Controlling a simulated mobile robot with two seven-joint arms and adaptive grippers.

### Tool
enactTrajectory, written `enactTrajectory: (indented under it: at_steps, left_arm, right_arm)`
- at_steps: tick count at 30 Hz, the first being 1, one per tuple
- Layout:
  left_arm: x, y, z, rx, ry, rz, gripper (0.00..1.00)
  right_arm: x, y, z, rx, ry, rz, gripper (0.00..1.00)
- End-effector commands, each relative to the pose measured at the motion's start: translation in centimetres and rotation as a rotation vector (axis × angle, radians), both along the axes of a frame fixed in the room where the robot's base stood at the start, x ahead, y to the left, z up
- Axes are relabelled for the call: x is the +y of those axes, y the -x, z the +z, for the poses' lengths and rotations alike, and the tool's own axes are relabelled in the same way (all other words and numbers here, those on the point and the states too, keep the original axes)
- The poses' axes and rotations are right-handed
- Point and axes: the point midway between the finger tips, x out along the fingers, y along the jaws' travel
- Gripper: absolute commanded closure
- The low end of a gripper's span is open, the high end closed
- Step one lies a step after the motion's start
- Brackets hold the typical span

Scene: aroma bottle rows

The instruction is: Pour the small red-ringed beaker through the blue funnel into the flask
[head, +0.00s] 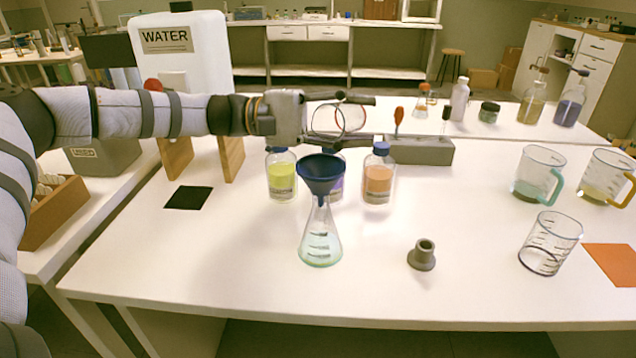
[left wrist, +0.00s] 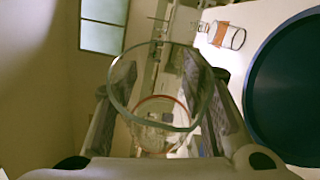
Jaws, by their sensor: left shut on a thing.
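My left gripper (head: 362,119) is shut on the small clear beaker (head: 340,121), which has a red ring at one end. The beaker is tipped well over, up above the blue funnel (head: 321,172). In the left wrist view the beaker (left wrist: 155,105) sits between the fingers, and the funnel (left wrist: 295,90) is close at the right edge. The funnel stands in the neck of the conical flask (head: 320,240), which is upright on the table with a little pale green at its bottom. I cannot tell whether liquid is in the beaker. My right gripper is out of view.
Yellow (head: 282,177) and orange (head: 377,180) bottles stand behind the flask, with a purple one partly hidden. A grey block (head: 420,151) is behind. A grey stopper-like piece (head: 422,256) and a clear beaker (head: 551,240) stand to the right. The front-left table is clear.

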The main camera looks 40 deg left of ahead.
Motion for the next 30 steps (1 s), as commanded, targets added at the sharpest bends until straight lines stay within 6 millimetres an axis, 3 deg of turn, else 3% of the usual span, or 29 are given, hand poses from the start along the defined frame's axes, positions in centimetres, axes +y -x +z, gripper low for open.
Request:
enactTrajectory:
  at_steps: [8,18,21,30]
  left_arm:
    - [0.0,-0.1,0.1,0.028,0.0,0.0,0.93]
    - [0.0,-1.0,0.3,0.396,0.005,0.002,0.93]
    - [0.0,-1.3,-0.3,0.489,0.009,0.002,0.93]
    - [0.0,-1.6,-1.2,0.548,0.01,0.0,0.93]
  right_arm:
    - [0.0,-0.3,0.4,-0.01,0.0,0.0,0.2]
    - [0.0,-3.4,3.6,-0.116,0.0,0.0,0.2]
    - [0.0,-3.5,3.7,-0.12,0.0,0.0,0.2]
    - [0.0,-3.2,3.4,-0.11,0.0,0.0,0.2]
